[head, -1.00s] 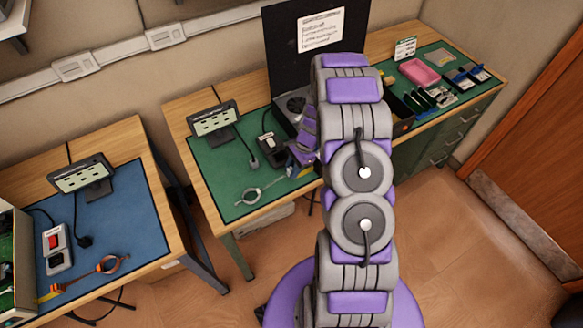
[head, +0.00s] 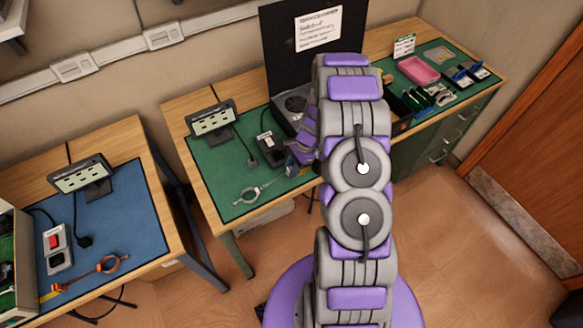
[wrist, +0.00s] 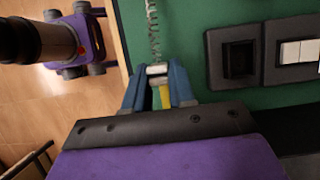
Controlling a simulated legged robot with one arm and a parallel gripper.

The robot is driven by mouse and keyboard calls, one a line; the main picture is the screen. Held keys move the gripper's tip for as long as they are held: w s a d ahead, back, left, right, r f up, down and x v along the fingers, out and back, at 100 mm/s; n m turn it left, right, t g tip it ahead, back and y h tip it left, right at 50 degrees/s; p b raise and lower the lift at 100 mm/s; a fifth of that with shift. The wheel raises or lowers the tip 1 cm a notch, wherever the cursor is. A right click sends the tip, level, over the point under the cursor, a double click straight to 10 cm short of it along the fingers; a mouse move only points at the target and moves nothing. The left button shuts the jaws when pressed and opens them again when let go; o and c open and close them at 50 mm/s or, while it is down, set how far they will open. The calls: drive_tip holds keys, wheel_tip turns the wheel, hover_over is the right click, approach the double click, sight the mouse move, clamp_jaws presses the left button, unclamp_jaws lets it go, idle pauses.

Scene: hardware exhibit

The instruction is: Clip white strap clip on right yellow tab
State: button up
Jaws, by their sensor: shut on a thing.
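In the wrist view, my gripper (wrist: 160,80) has its blue fingers closed around a small white clip (wrist: 157,70) at the end of a coiled cord. A yellow tab (wrist: 164,96) shows between the fingers, right beside the clip. I cannot tell whether the clip grips the tab or only lies against it. In the head view, the white strap's loop (head: 249,196) lies on the green mat (head: 222,170), its cord leading toward my gripper (head: 292,166). My arm partly hides the gripper there, and the clip is too small to make out.
A black socket and switch box (wrist: 238,60) is on the mat near my gripper. A power strip on a stand (head: 212,120) stands behind. A second bench with a blue mat (head: 130,215) and orange strap (head: 108,264) is at left. A pink tray (head: 419,70) is at right.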

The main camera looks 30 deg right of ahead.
drive_tip(key=shift+d+p, duration=0.35)
drive_tip(key=shift+d, duration=0.15)
idle(0.4)
drive_tip(key=shift+a+p, duration=0.15)
drive_tip(key=shift+p, duration=0.35)
idle(0.8)
drive_tip(key=shift+f, duration=1.05)
idle(2.0)
drive_tip(key=o, duration=0.9)
drive_tip(key=o, duration=0.3)
drive_tip(key=shift+r+p, duration=0.55)
drive_tip(key=shift+r, duration=0.2)
idle(0.6)
